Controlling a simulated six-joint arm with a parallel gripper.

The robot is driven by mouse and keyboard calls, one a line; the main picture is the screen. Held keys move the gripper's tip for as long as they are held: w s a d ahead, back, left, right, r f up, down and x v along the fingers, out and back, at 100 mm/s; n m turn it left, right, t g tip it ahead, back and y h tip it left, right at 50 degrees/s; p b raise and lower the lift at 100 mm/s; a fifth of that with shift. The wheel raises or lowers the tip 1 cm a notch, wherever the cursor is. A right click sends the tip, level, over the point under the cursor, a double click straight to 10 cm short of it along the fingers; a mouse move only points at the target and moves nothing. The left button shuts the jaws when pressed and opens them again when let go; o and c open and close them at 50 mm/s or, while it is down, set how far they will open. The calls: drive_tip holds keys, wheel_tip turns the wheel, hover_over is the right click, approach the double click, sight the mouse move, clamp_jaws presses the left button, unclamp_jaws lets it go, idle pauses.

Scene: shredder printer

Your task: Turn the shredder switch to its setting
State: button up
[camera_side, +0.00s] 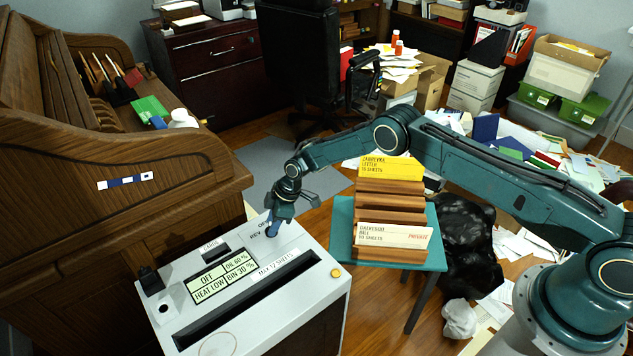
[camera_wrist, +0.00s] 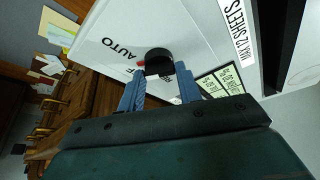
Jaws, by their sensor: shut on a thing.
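The shredder (camera_side: 262,318) is a white-topped unit with a dark paper slot and a small display (camera_side: 222,277) reading OFF, OIL 60 %, HEAT LOW and BIN 30 %. Its switch is a round black knob (camera_wrist: 158,57) on the white top in the wrist view, with AUTO printed to its left and other labels partly covered. My gripper (camera_side: 273,232) points down at the top's back corner, and its blue fingers (camera_wrist: 160,76) are shut on the knob from both sides. In the side view the gripper hides the knob. A small red mark shows beside the knob.
A wooden roll-top desk (camera_side: 125,245) stands close on the left. A teal side table (camera_side: 341,225) with a stacked letter rack (camera_side: 388,205) stands right of the shredder, under my arm. A black bag (camera_side: 466,240) and loose papers lie on the floor beyond.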

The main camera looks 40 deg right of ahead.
drive_tip(key=m, duration=0.2)
drive_tip(key=m+t+h, duration=0.1)
drive_tip(key=m, duration=0.3)
drive_tip(key=shift+s+a+f+t+h, duration=0.2)
drive_tip(key=shift+s+t+h, duration=0.1)
drive_tip(key=shift+h, duration=0.1)
drive_tip(key=o, duration=1)
drive_tip(key=shift+w+r, duration=0.1)
drive_tip(key=shift+r, duration=0.2)
drive_tip(key=shift+d+r, duration=0.15)
drive_tip(key=shift+r, duration=0.3)
drive_tip(key=shift+s+v, duration=0.15)
drive_tip(key=shift+v, duration=3)
drive_tip(key=shift+s+v, duration=0.15)
drive_tip(key=shift+v, duration=3)
drive_tip(key=shift+f, duration=0.1)
